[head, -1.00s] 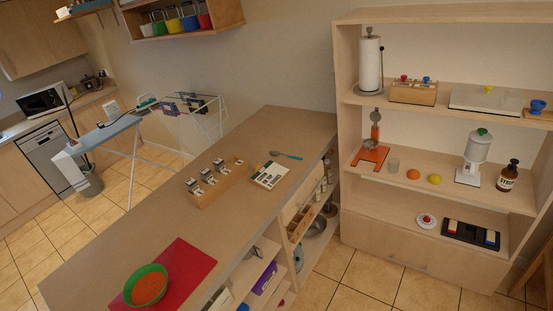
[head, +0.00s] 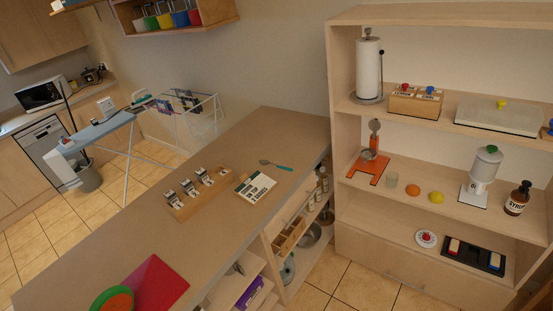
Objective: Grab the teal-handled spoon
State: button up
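The teal-handled spoon (head: 276,165) lies flat on the long counter (head: 232,146), near its far end. Its grey bowl points left and its teal handle points right, toward the counter's right edge. A white and green booklet or card (head: 255,187) lies just in front of it, apart from it. My gripper is not in view.
A wooden rack with several small items (head: 199,190) stands left of the booklet. A red mat (head: 160,284) and a green bowl (head: 104,300) are at the near end. Shelves (head: 345,120) stand to the right, across a strip of tiled floor (head: 345,284).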

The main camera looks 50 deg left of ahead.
aim_at(264, 161)
jog(key=z, duration=0.05)
jog(key=i, duration=3)
jog(key=u, duration=2.8)
jog(key=i, duration=0.5)
